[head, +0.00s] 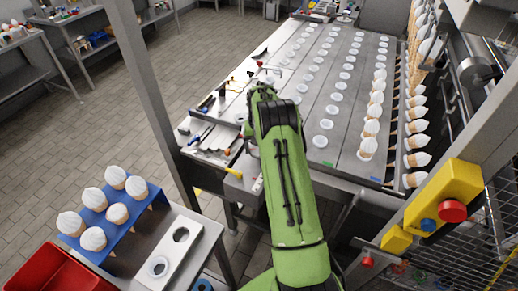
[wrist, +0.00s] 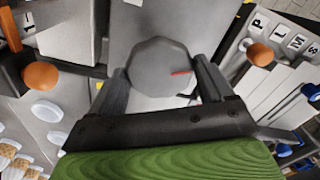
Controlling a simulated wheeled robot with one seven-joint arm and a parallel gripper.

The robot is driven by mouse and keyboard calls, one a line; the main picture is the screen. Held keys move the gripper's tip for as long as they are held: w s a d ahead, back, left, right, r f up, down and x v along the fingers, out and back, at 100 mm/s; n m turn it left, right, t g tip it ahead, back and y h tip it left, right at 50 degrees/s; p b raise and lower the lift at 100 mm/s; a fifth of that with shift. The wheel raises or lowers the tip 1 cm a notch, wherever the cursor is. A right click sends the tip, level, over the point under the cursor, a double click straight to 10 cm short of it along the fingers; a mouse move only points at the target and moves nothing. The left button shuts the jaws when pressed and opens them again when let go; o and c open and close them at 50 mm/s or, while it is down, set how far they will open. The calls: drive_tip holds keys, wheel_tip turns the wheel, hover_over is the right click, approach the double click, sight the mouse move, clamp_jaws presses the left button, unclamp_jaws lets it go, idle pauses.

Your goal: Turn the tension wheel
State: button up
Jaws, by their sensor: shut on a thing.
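The tension wheel (wrist: 158,62) is a grey, many-sided disc with a short red mark on its right side, seen face-on in the wrist view. My gripper (wrist: 160,78) has one dark finger on each side of the wheel and is shut on it. In the head view my gripper (head: 262,90) is at the far end of my green arm, over the left part of the long steel machine. The wheel cannot be made out there, behind my arm.
An orange knob (wrist: 40,76) is left of the wheel, another orange knob (wrist: 261,54) right, beside lettered tiles. The machine bed (head: 310,100) holds rows of white discs. A blue rack (head: 150,190) of cones, a red bin (head: 50,272) and a yellow button box (head: 445,195) are nearer.

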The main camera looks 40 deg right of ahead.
drive_tip(key=n, duration=0.3)
drive_tip(key=shift+n+b, duration=0.4)
drive_tip(key=n, duration=0.3)
drive_tip(key=shift+n+b, duration=0.3)
drive_tip(key=n, duration=0.3)
drive_tip(key=shift+n+b, duration=0.3)
drive_tip(key=shift+n, duration=0.1)
drive_tip(key=n, duration=0.3)
drive_tip(key=shift+n, duration=0.3)
drive_tip(key=n+b, duration=0.1)
drive_tip(key=n, duration=0.2)
drive_tip(key=shift+n, duration=0.3)
drive_tip(key=n, duration=0.3)
drive_tip(key=shift+n+b, duration=0.3)
drive_tip(key=shift+b, duration=0.1)
drive_tip(key=n, duration=0.3)
drive_tip(key=shift+n, duration=0.3)
drive_tip(key=shift+n+b, duration=0.45)
drive_tip(key=shift+n, duration=1.35)
